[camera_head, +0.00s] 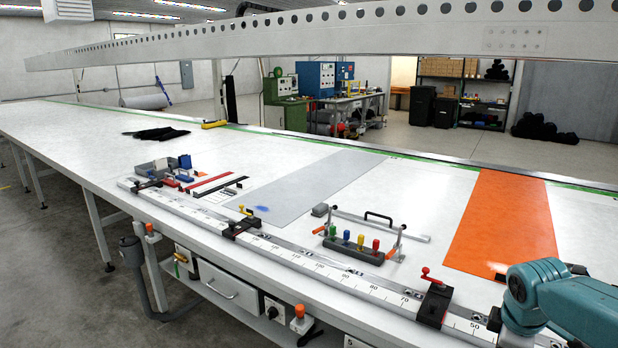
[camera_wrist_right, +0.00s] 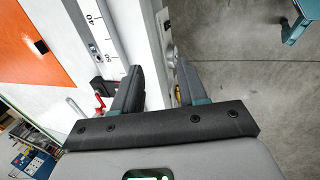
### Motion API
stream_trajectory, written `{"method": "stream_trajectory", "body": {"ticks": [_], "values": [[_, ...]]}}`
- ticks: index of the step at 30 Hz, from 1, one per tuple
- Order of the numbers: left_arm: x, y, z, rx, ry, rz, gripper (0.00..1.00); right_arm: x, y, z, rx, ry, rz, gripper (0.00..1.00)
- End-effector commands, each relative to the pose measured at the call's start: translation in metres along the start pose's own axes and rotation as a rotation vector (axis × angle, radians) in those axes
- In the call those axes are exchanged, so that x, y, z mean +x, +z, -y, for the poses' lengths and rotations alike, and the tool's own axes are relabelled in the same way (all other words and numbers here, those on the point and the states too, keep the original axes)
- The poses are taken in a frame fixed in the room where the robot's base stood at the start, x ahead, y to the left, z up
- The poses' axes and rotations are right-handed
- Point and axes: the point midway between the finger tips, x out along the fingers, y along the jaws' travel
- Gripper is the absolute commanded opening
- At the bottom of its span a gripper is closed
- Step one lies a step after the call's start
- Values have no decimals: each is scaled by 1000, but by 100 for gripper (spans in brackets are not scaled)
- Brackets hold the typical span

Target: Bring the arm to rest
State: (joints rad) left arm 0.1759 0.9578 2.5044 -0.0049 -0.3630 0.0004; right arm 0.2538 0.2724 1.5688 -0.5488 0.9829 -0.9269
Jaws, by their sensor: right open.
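A teal arm (camera_head: 565,300) of mine comes in at the lower right of the head view, over the table's front edge; its gripper is outside that view. In the right wrist view my right gripper (camera_wrist_right: 158,80) is open, its two dark fingers apart with nothing held between them. Below the gap lie the table's front edge and side. My left gripper is in neither view.
The long white table (camera_head: 300,160) has a scale rail (camera_head: 330,270) with black stops along its front. An orange sheet (camera_head: 500,220), a grey sheet (camera_head: 315,185) and a block with coloured knobs (camera_head: 353,246) lie on it. A perforated beam (camera_head: 330,32) spans above.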

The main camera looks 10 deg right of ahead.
Motion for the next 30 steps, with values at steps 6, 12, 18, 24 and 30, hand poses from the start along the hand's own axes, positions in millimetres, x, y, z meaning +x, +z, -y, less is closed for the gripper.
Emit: {"method": "stream_trajectory", "body": {"ticks": [6,12,18,24,30], "values": [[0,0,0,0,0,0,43,15,-11,7,12,-19,-20,42],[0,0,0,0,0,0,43,41,-30,22,42,-53,-58,42],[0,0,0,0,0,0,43,71,-54,50,89,-104,-103,42],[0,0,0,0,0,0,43,116,-86,102,185,-197,-161,42],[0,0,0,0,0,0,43,163,-116,182,355,-329,-204,42]]}}
